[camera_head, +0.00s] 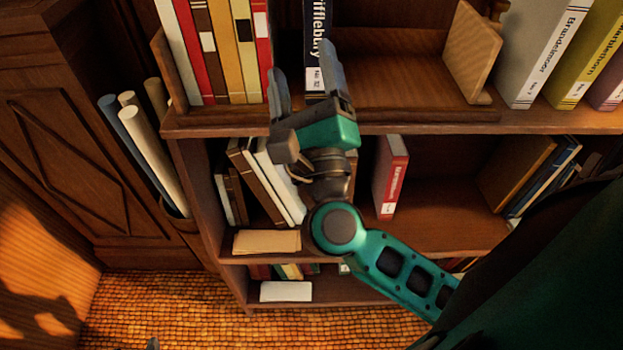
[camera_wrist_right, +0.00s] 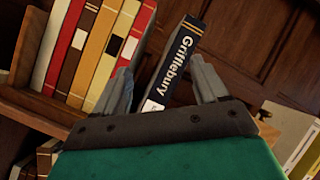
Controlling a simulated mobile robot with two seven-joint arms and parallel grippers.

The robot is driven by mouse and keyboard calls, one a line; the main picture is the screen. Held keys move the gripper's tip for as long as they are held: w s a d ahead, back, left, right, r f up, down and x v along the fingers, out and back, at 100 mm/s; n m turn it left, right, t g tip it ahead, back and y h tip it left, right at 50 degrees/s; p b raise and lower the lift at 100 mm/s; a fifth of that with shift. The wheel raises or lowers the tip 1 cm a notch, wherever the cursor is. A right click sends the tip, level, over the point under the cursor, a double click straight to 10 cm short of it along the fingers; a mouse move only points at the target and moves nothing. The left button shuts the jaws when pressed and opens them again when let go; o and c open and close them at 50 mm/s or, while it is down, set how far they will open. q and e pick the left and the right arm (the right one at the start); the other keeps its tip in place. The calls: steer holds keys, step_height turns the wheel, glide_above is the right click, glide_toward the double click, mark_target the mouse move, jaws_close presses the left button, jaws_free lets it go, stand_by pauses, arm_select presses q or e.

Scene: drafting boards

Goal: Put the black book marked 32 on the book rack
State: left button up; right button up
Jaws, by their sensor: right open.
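The black book marked 32 (camera_head: 317,45), with "Grifflebury" on its spine, stands upright in the wooden book rack (camera_head: 420,122) on the upper shelf, just right of a row of books. It also shows in the right wrist view (camera_wrist_right: 178,62). My right gripper (camera_head: 306,72) is open in front of it. In the right wrist view the book shows between the two fingers (camera_wrist_right: 165,85); I cannot tell whether they touch it. The gripper hides the lower right of the book in the head view.
Red, cream and brown books (camera_head: 220,50) fill the rack's left side. The rack is empty right of the black book up to its end board (camera_head: 472,52). A red book (camera_head: 390,177) stands on the shelf below.

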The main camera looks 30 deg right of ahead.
steer(key=a+f+n+g+y, duration=0.1)
steer(key=a+f+n+y, duration=0.3)
steer(key=f+n+y, duration=0.65)
steer(key=a+f+n+g+y, duration=0.25)
steer(key=a+f+n, duration=0.2)
steer(key=n, duration=1.05)
steer(key=s+d+f+n+g, duration=0.1)
steer(key=s+f+n+g, duration=0.1)
steer(key=f, duration=0.4)
steer(key=s+d+f+n+g+h, duration=0.1)
steer(key=s+d+f+n+g, duration=0.1)
steer(key=f, duration=0.5)
steer(key=s+d+f+n+g+h, duration=0.1)
steer(key=s+f+n+g, duration=0.2)
steer(key=f+n, duration=0.2)
steer(key=shift+s+d+f, duration=0.35)
steer(key=shift+d+f, duration=0.05)
steer(key=shift+f, duration=0.45)
steer(key=shift+n, duration=0.25)
